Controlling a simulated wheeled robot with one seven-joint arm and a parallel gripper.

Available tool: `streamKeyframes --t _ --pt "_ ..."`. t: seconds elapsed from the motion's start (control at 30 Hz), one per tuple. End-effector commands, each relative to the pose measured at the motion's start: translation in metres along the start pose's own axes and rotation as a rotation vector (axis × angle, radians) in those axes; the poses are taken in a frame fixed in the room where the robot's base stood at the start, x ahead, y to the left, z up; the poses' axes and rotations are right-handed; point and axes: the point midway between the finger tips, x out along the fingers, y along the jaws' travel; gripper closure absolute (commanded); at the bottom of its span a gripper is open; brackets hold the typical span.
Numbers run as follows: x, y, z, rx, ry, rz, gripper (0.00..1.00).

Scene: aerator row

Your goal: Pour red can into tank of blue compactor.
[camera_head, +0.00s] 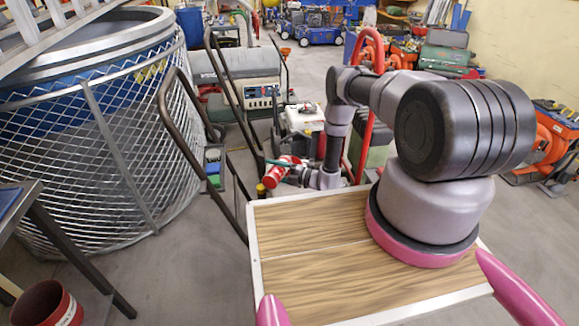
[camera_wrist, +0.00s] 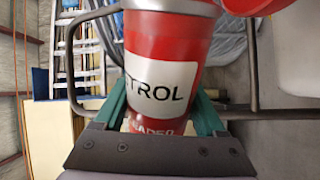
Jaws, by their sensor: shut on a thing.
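A red can (camera_head: 273,176) with a white label is beyond the far left corner of my wooden deck. In the head view it is small and looks tilted. The wrist view shows the red can (camera_wrist: 160,45) close up, its label reading "TROL". My gripper (camera_head: 289,169) has teal fingers, shut on the can; they also show in the wrist view (camera_wrist: 162,108). A small blue body (camera_head: 213,165) behind dark tubular handles stands left of the can and may be the compactor. I cannot make out its tank opening or whether anything is flowing.
A large wire-mesh cage tank (camera_head: 90,130) fills the left. Dark handle bars (camera_head: 205,140) rise close to the can. A yellow-black cap (camera_head: 261,190) is just below it. A red bucket (camera_head: 45,306) stands at lower left. A grey-green machine (camera_head: 240,90) stands behind.

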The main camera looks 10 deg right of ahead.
Motion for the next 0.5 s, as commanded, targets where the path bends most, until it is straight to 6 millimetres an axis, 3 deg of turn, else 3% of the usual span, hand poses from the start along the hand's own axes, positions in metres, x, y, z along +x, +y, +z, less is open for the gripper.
streamKeyframes --t 0.5 --pt "0.0003 0.0011 0.0014 0.024 0.000 0.001 0.91"
